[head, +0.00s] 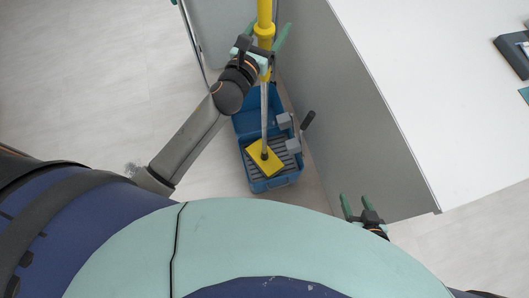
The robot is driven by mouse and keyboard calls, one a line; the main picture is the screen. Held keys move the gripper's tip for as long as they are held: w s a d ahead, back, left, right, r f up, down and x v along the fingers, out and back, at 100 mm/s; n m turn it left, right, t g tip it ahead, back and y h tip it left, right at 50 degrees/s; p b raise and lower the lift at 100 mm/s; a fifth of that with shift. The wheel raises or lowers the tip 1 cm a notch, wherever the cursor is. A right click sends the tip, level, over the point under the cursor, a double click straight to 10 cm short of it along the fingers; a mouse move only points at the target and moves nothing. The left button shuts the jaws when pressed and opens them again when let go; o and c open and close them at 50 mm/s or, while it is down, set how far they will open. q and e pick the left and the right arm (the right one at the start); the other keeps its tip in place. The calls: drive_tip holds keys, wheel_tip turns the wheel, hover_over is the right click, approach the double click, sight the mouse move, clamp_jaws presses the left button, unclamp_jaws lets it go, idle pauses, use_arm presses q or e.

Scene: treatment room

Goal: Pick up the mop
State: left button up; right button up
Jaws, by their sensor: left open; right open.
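The mop stands in a blue bucket (257,184) on the floor beside the counter. Its yellow upper handle (265,18) reaches the top of the picture, a thin grey shaft (265,115) runs down from it, and a yellow head (263,158) rests on the bucket's dark grate. My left gripper (268,37) is at the lower end of the yellow handle, its green fingers open and spread on either side of it. Whether they touch the handle I cannot tell. My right gripper (359,208) is open and empty by the counter's near corner, far from the mop.
A white counter (440,120) with a grey side panel (365,130) stands right of the bucket, close to it. A grey panel (222,25) stands behind. The bucket has a dark lever (307,121). The light floor (80,80) at left is clear.

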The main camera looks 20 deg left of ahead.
use_arm(q)
clamp_jaws()
idle(0.6)
drive_tip(key=shift+r, duration=0.15)
